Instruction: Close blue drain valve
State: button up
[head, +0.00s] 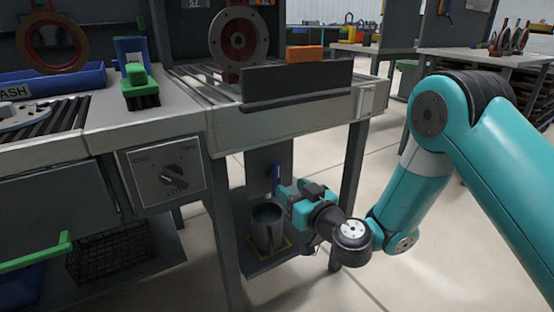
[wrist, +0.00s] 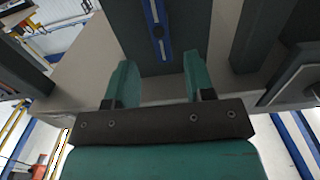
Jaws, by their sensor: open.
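The blue drain valve shows as a narrow blue handle (head: 276,178) on a grey panel under the bench, standing upright. In the head view my gripper (head: 284,194) is just right of and slightly below the handle. Whether a fingertip touches the panel cannot be told.
A grey metal bucket (head: 267,228) stands on a low shelf below the handle. A control box with a knob (head: 168,178) is at left. Open floor (head: 310,285) lies at front right.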

aim_at(279, 177)
jog(key=p+x, duration=0.5)
jog(key=p, duration=0.2)
jog(key=shift+a+r, duration=0.15)
jog(key=shift+r, duration=0.05)
jog(key=shift+f+p+x, duration=0.2)
jog(key=shift+p+x, duration=0.5)
jog(key=shift+x, duration=0.35)
grip_shut()
